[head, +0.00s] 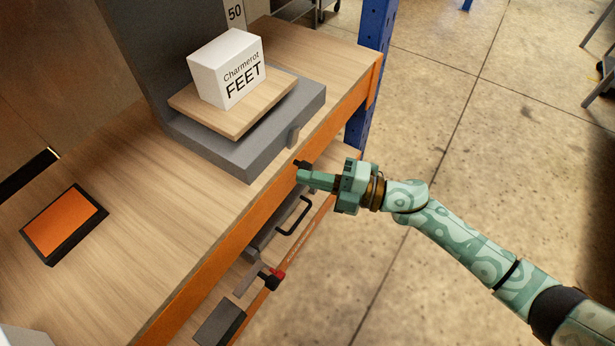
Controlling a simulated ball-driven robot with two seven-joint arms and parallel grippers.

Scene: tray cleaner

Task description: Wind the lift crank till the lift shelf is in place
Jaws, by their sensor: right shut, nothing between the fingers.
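A small wooden board, which looks like the lift shelf (249,124), sits over a grey base (231,157) on the workbench. A white box (226,69) labelled "Charmerot FEET" stands on the board. My right gripper (304,175) is shut and empty just beyond the bench's orange front edge, to the lower right of the base. A small dark knob (302,164) shows at its fingertips; it may belong to the lift crank, whose arm I cannot make out. I cannot tell whether the gripper touches the knob. My left gripper is out of view.
The wooden bench (140,215) has an orange front edge and carries an orange-topped black pad (64,224) at left. A blue post (375,38) stands behind; open floor lies right.

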